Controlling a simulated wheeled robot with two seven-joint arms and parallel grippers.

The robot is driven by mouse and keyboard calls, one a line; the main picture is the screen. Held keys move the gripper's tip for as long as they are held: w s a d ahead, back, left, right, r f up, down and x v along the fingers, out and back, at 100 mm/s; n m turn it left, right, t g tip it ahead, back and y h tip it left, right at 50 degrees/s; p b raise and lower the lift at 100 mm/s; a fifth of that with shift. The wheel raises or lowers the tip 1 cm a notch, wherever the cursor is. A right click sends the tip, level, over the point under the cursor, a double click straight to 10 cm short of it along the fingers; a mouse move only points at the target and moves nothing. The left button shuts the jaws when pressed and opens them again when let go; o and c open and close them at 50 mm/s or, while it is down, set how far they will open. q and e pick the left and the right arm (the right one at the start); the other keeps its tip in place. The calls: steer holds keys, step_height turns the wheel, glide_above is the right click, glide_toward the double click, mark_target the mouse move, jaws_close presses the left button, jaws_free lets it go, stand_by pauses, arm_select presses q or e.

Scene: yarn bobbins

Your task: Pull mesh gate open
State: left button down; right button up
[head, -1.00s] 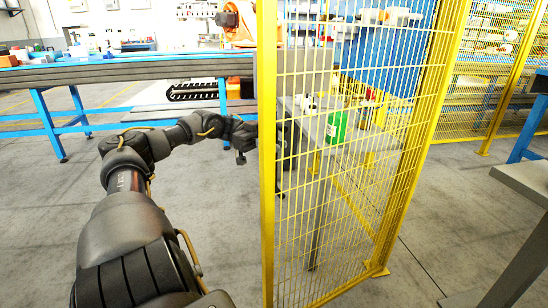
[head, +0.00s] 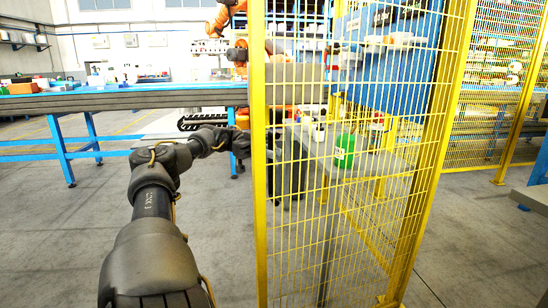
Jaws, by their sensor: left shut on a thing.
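The yellow mesh gate (head: 259,220) stands upright in the middle of the head view, its near post running from the top edge to the bottom. Its wire panel reaches right to a second yellow post (head: 437,150). My left arm comes in from the lower left, and my left gripper (head: 268,145) is at the near post at about mid-height, shut on the gate. The post and mesh partly hide its fingers. My right gripper is not in view.
Behind the mesh are a grey table (head: 375,170) with a green container (head: 344,152) and a blue panel (head: 395,65). A conveyor (head: 120,99) on blue legs (head: 60,150) stands at the left. Grey floor (head: 60,245) is clear at the lower left.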

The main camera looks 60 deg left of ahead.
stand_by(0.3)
arm_select(q)
steer(key=c, duration=1.4)
jaws_free()
steer(key=shift+w, duration=0.15)
steer(key=shift+c, duration=0.2)
